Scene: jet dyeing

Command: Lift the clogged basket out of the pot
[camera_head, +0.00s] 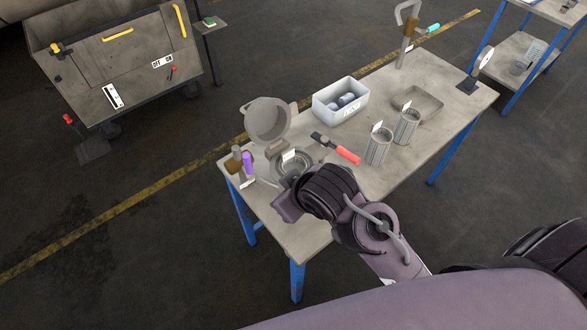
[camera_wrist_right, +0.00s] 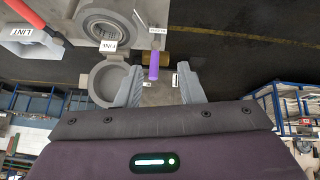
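The pot (camera_head: 304,177) stands on the table with its round lid (camera_head: 268,120) swung open at the far side. In the right wrist view the pot mouth (camera_wrist_right: 88,27) shows concentric grey rings around a dull centre. These appear to be the top of the basket (camera_wrist_right: 105,27) seated inside, with a white tag at its far side; its lower part is hidden. My right gripper (camera_head: 284,206) is above the table at the pot's near side, partly covering the pot. In the wrist view its fingers (camera_wrist_right: 158,70) are spread and empty. My left gripper is not in view.
A purple-handled item (camera_head: 248,163) stands left of the pot. A red-handled tool (camera_head: 345,153), two mesh baskets (camera_head: 378,147) (camera_head: 406,127), a LINT bin (camera_head: 330,112) and an empty tray (camera_head: 424,104) lie to the right. The table's front edge is clear.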

